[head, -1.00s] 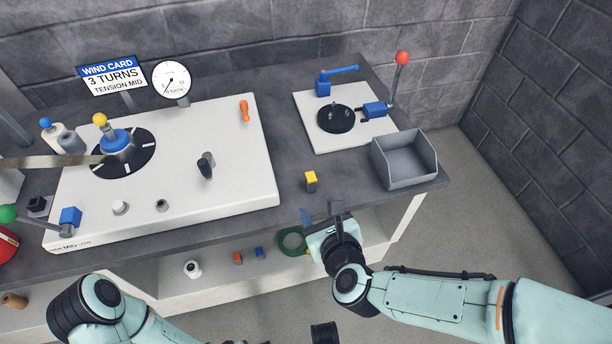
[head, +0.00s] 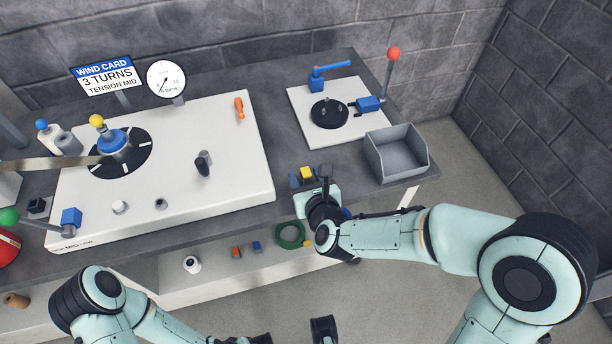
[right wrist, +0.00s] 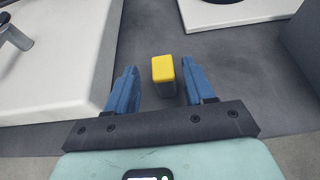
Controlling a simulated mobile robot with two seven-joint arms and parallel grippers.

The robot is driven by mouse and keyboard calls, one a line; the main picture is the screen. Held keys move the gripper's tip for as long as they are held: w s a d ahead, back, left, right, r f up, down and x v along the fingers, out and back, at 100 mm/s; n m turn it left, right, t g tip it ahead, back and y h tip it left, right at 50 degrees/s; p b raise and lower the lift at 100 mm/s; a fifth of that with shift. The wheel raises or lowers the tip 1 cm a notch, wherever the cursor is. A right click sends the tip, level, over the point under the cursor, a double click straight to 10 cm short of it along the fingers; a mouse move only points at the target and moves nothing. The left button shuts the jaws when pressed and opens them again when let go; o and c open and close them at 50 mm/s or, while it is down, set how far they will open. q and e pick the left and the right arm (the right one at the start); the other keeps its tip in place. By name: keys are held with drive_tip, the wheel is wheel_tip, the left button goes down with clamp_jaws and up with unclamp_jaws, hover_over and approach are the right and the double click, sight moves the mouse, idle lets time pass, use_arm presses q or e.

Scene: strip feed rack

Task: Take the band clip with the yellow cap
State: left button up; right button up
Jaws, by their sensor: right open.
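The band clip with the yellow cap (head: 307,172) stands on the dark bench top between the large white panel and the grey bin. In the right wrist view its yellow cap (right wrist: 163,69) shows on a grey body, between the two blue fingers and slightly beyond their base. My right gripper (head: 308,178) is open, with one finger on each side of the clip; visible gaps separate the fingers from it in the right wrist view (right wrist: 163,88). My left arm shows at the lower left of the head view, but I cannot make out its fingers.
A grey open bin (head: 398,172) stands right of the clip. Bench around the clip is bare.

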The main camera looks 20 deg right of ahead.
sight(304, 170)
drive_tip(key=x, duration=0.4)
drive_tip(key=shift+d, duration=0.2)
clamp_jaws()
